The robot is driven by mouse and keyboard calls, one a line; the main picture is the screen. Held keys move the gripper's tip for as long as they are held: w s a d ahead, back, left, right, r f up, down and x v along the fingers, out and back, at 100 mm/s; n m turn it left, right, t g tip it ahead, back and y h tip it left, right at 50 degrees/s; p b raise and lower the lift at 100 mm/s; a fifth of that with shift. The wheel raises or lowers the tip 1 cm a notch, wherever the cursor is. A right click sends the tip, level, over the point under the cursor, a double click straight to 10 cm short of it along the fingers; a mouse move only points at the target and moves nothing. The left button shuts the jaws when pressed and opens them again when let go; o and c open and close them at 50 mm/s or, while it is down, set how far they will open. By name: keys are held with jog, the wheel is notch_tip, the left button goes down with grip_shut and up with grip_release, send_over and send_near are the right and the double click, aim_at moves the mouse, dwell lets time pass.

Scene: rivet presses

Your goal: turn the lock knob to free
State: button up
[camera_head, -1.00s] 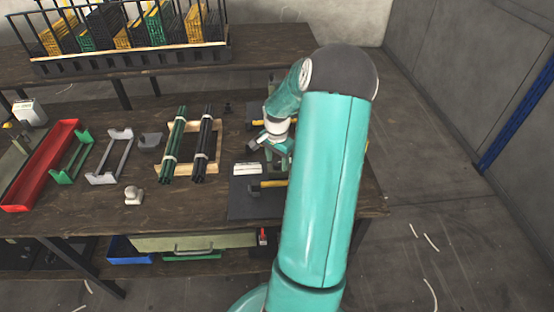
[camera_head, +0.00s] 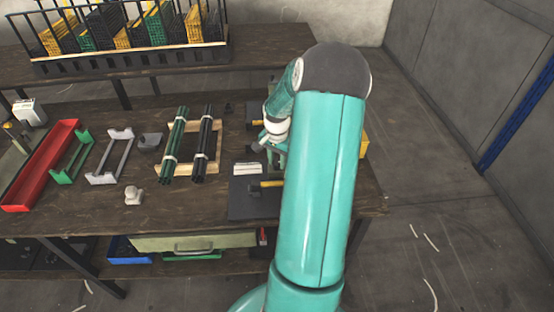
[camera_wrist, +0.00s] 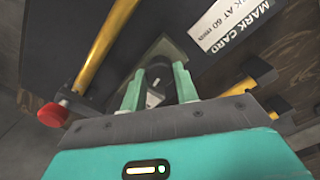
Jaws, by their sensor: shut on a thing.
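In the wrist view, my gripper (camera_wrist: 158,92) has its two teal fingers closed on the sides of a dark round lock knob (camera_wrist: 157,76). A pale pointer mark shows on the knob between the fingers. The knob sits on a greyish plate, partly hidden by the fingers. I cannot read any lock or free label around it. In the head view, my arm covers the knob, and the gripper is mostly hidden behind it.
A red button (camera_wrist: 53,114) and a yellow bar (camera_wrist: 104,48) are left of the gripper in the wrist view. A white mark card (camera_wrist: 232,24) lies at upper right. In the head view, green and black rods (camera_head: 174,145) lie left of the press base (camera_head: 245,207).

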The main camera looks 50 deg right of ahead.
jog(key=n, duration=1.2)
jog(key=shift+n, duration=1.9)
jog(key=o, duration=1)
